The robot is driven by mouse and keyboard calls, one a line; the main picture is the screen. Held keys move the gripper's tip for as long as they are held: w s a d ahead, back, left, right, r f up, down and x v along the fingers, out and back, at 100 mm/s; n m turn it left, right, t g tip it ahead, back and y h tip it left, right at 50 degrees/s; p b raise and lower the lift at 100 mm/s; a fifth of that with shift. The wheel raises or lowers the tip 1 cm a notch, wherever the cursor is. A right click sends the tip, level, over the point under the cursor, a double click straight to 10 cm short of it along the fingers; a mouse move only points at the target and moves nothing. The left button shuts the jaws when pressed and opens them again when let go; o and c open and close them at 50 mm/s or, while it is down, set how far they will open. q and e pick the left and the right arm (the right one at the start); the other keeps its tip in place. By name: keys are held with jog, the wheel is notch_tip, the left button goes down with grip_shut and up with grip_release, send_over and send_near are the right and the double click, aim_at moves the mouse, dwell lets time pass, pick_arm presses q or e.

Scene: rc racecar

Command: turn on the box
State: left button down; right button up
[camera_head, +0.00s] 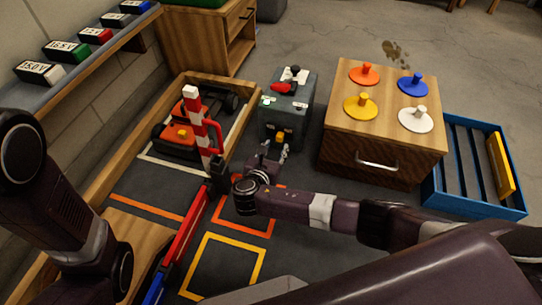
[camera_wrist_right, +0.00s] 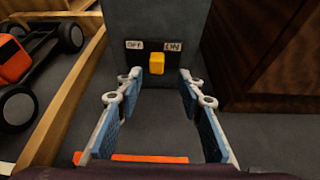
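The box (camera_head: 296,116) is dark grey and stands upright on the floor mat in the head view, left of the wooden cabinet. Its front face carries a yellow switch (camera_wrist_right: 157,63) between an OFF label and an ON label in the right wrist view. I cannot tell for sure which way the switch is set. My right gripper (camera_wrist_right: 160,86) is open and empty, its blue-padded fingers spread to either side of the switch and short of it. In the head view the right gripper (camera_head: 269,153) is just in front of the box. My left gripper is out of view.
A red-and-white striped post (camera_head: 199,127) stands left of my right gripper. An orange car (camera_head: 180,135) sits behind it in a wooden-edged area. The wooden cabinet (camera_head: 346,163) with coloured knobs is close on the right, beside a blue crate (camera_head: 463,199).

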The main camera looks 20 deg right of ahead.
jog(key=v, duration=0.5)
jog(key=shift+s+a+r, duration=0.15)
jog(key=shift+s+a, duration=0.05)
jog(key=shift+s, duration=0.1)
